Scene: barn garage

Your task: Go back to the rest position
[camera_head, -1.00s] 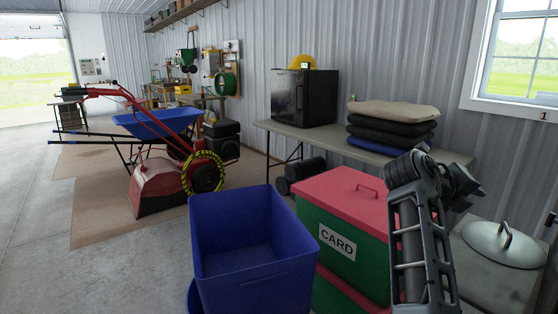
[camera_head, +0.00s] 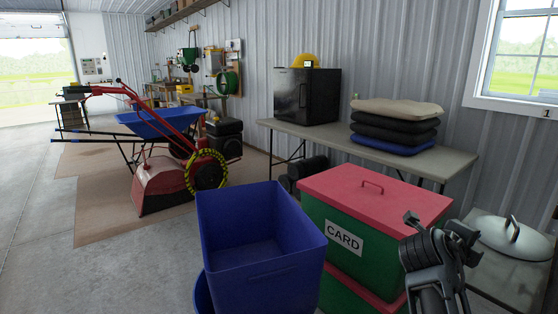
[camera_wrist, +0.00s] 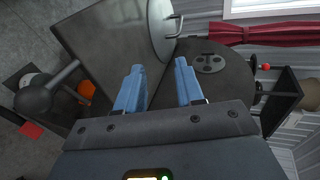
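My gripper (camera_wrist: 160,86) shows in the wrist view as two blue fingers standing apart with nothing between them, so it is open and empty. In the head view part of my arm (camera_head: 436,262) is folded low at the right, in front of the bin's right end; the fingers cannot be made out there.
A green CARD bin with a red lid (camera_head: 372,193) and an open blue bin (camera_head: 262,277) stand close in front. A silver lid (camera_head: 508,238) lies at right; a silver lid also shows near the fingers in the wrist view (camera_wrist: 150,22). A table (camera_head: 447,163) lines the wall. Floor (camera_head: 50,240) is clear at left.

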